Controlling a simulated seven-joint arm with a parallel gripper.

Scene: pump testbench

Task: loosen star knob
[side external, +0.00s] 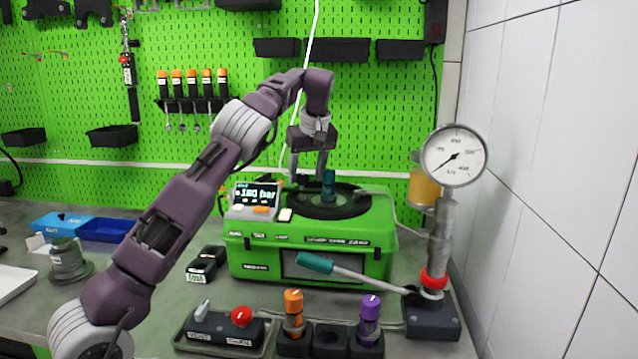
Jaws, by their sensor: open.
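My gripper (308,176) points down over the green case (250,259), with its fingers apart and nothing seen between them. A teal upright piece (328,185) stands on the round black disc (350,206) on top of the case, close to the right finger. I cannot tell whether the finger touches it or is only in front of it. No part is clearly star-shaped at this size, so I cannot tell for sure which is the star knob.
A gauge (454,155) stands on a post at the right, with a teal-ended lever (350,273) reaching across the case's front. Orange (293,301) and purple (370,307) capped pieces and a red button (241,316) stand in front. A display (256,195) sits on the case's left.

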